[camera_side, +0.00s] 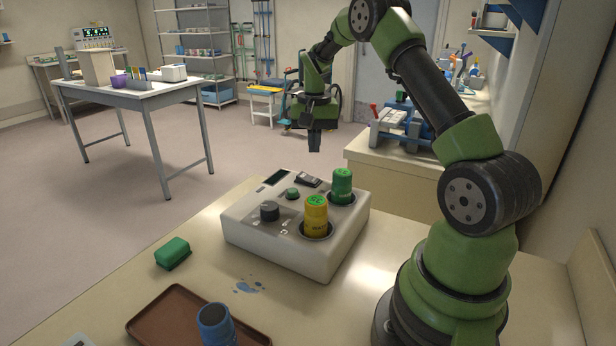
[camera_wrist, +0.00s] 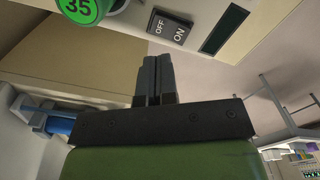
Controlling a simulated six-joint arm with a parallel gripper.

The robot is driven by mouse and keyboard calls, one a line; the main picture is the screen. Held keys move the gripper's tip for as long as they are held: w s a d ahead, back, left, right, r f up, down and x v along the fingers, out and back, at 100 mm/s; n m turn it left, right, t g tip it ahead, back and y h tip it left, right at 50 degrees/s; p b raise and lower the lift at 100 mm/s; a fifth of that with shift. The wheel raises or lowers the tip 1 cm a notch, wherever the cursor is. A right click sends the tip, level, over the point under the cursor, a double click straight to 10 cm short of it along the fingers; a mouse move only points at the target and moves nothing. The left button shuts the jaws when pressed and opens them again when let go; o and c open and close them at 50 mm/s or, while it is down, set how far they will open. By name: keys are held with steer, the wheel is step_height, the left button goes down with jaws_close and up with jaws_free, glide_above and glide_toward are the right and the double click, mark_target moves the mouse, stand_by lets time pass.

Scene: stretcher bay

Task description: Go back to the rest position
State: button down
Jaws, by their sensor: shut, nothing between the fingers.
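My gripper (camera_side: 314,140) is shut and empty in the side view. It points down in the air, behind and above the far edge of the white device (camera_side: 290,259) on the table. It also shows in the wrist view (camera_wrist: 155,60) with its fingers together. A yellow cylinder (camera_side: 315,216) and a green cylinder (camera_side: 342,187) stand upright in round wells of the device. In the wrist view the green top (camera_wrist: 80,6) reads 35, beside an OFF/ON switch (camera_wrist: 169,28).
A green block (camera_side: 172,253), a blue wet patch (camera_side: 249,287), a brown tray (camera_side: 160,317) and a blue cup-like cylinder (camera_side: 215,325) are on the near table. A side counter (camera_side: 390,158) stands behind my arm. A white table (camera_side: 140,97) stands across open floor at the left.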

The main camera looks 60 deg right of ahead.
steer(key=shift+r, duration=0.1)
steer(key=s+a+r+n+t, duration=0.2)
steer(key=a+r, duration=0.5)
steer(key=s+a+r+n+t, duration=0.1)
steer(key=s+a+r+n, duration=0.1)
steer(key=a+r, duration=0.5)
steer(key=s+a+r+n+t+y, duration=0.1)
steer(key=s+a+n+t, duration=0.3)
steer(key=s+a, duration=0.7)
steer(key=s+y, duration=0.1)
steer(key=s, duration=0.1)
steer(key=shift+s+a+r, duration=0.15)
steer(key=shift+s+r, duration=0.05)
steer(key=shift+s, duration=0.15)
steer(key=c, duration=1.8)
jaws_free()
steer(key=shift+c, duration=0.2)
